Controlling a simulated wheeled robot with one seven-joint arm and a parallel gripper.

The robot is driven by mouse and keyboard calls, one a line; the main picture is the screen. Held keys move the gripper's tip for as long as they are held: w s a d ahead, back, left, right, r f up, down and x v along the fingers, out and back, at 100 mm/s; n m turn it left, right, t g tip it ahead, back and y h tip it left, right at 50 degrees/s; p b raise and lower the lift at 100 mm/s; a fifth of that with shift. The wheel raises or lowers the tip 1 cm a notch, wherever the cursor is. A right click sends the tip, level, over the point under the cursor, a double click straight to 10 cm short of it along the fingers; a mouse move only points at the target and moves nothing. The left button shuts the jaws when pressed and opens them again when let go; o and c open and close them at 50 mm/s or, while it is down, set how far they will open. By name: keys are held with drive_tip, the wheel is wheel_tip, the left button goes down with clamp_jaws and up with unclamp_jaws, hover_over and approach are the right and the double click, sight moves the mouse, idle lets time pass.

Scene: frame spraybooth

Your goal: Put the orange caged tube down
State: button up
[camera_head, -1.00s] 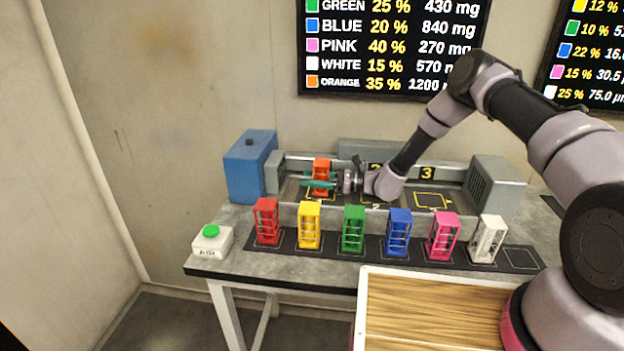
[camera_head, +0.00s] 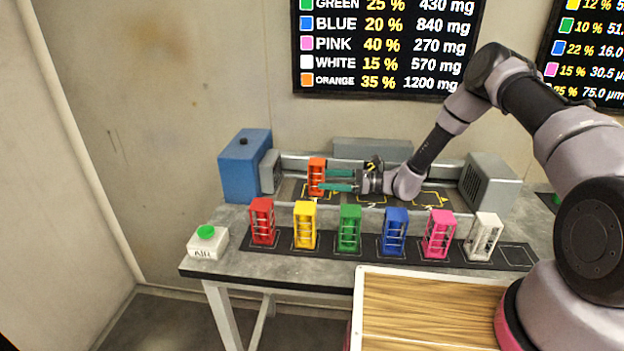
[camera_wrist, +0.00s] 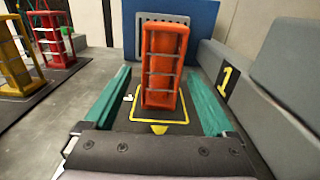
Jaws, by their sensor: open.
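The orange caged tube (camera_head: 316,177) stands upright in the booth channel at its left end, near the blue box. In the wrist view the orange caged tube (camera_wrist: 163,66) stands on a yellow-outlined square (camera_wrist: 183,122) beside the wall marked 1. My gripper (camera_head: 334,181) is open, its green fingers pointing left toward the tube. In the wrist view my gripper (camera_wrist: 160,100) has one finger on each side of the tube's lower part, with a gap on both sides. The tube's far side is hidden.
Red (camera_head: 262,221), yellow (camera_head: 305,225), green (camera_head: 349,228), blue (camera_head: 395,232), pink (camera_head: 439,234) and white (camera_head: 484,237) caged tubes stand along the front rack. A blue box (camera_head: 245,166) and a grey block (camera_head: 489,181) flank the channel. A button box (camera_head: 208,243) sits front left.

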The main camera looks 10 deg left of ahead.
drive_tip(key=d, duration=0.5)
drive_tip(key=shift+w+d, duration=0.15)
drive_tip(key=shift+w, duration=0.05)
drive_tip(key=s+d+r+n+h, duration=0.3)
drive_tip(key=d+r, duration=0.1)
drive_tip(key=r, duration=0.5)
drive_tip(key=s+d+r+n+h, duration=0.3)
drive_tip(key=d+r+n, duration=0.1)
drive_tip(key=r, duration=0.5)
drive_tip(key=s+d+r+n+h, duration=0.3)
drive_tip(key=d+r+h, duration=0.15)
drive_tip(key=r, duration=0.45)
drive_tip(key=s+d+r+n+t+h, duration=0.3)
drive_tip(key=s+d+r+t+h, duration=0.2)
drive_tip(key=s+d+r, duration=0.9)
drive_tip(key=s+d+t, duration=0.2)
drive_tip(key=s+t, duration=0.1)
drive_tip(key=shift+s+d+r, duration=0.15)
drive_tip(key=shift+s+d, duration=0.1)
drive_tip(key=shift+s, duration=0.15)
drive_tip(key=shift+a, duration=0.1)
